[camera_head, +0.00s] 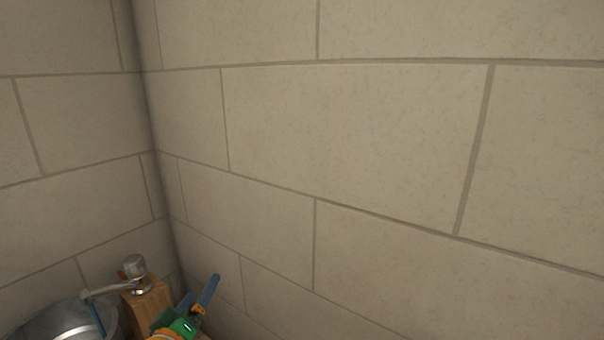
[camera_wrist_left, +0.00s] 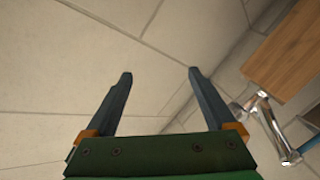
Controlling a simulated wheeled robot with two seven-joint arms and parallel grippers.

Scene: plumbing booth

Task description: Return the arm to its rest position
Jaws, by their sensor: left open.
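My left gripper (camera_head: 202,289) shows at the bottom of the head view, a green body with dark blue-grey fingers and orange finger bases. In the left wrist view its two fingers (camera_wrist_left: 160,73) stand well apart with nothing between them. My right gripper is not in view.
A metal faucet (camera_head: 134,267) is at the wooden block, its spout reaching left over a round grey metal basin (camera_head: 62,325). A thin blue rod (camera_head: 97,317) is below the spout. Beige tiled walls (camera_head: 350,140) meet in a corner; the space before the right wall looks clear.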

